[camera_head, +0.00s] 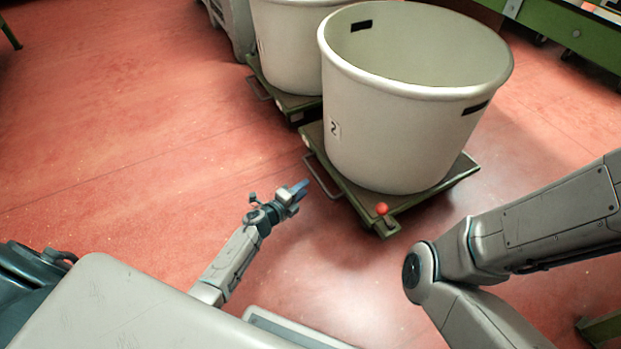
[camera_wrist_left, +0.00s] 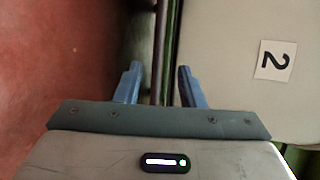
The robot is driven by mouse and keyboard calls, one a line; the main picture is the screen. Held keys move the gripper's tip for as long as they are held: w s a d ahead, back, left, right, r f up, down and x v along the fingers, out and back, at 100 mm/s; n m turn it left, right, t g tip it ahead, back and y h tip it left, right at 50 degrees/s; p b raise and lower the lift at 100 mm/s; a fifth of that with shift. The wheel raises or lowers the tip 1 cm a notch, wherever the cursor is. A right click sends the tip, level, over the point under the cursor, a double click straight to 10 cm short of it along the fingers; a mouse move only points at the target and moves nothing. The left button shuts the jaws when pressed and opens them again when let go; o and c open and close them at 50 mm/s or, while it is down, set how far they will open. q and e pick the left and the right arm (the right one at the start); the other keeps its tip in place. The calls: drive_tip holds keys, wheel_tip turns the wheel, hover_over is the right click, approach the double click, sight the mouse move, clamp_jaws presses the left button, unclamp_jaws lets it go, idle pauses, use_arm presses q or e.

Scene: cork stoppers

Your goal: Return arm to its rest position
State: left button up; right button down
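My left gripper (camera_head: 301,188) reaches in from the lower left of the head view, its blue fingertips just left of the handle of a green cart. In the left wrist view its two blue fingers (camera_wrist_left: 160,68) stand apart with nothing gripped. The cart's handle bar and edge show beyond the gap between them. My right arm (camera_head: 510,235) is folded at the right of the head view; its gripper is out of the picture.
A large pale tub marked 2 (camera_head: 390,130) stands on the green cart (camera_head: 362,202), which has a red knob (camera_head: 381,209). A second tub (camera_head: 290,45) stands behind it. A green bench (camera_head: 570,30) is at the upper right. Red floor (camera_head: 110,130) is clear on the left.

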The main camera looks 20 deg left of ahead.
use_arm(q)
drive_tip(key=shift+v, duration=0.9)
